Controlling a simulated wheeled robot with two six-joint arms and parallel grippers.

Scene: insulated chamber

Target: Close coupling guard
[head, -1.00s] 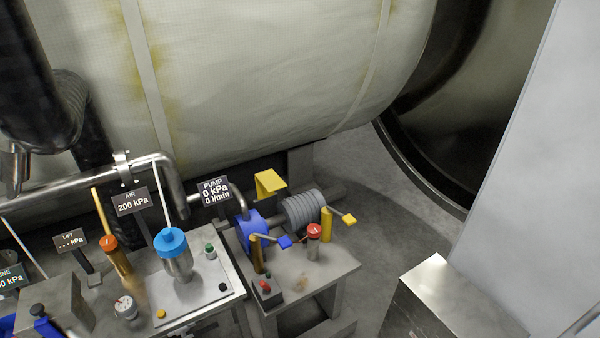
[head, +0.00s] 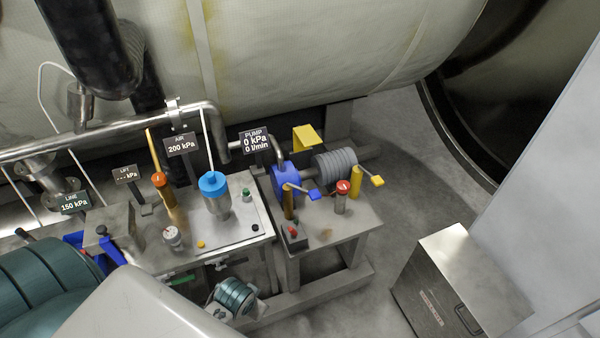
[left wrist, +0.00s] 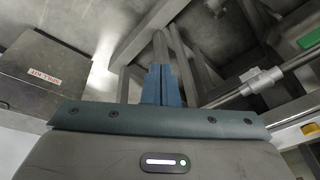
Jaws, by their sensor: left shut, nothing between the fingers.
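The yellow guard (head: 306,137) is an angled plate standing raised behind the pump's shaft line. Below it, the bare coupling shaft (head: 308,174) shows between the blue pump (head: 286,180) and the grey ribbed motor (head: 335,163). My right gripper is not in view.
Levers with a blue handle (head: 314,195) and a yellow handle (head: 377,181) stand in front of the shaft, beside a red-topped post (head: 343,188). A valve bench (head: 240,232) adjoins on the left. A metal box (head: 428,290) stands on the floor at right. Open floor lies between.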

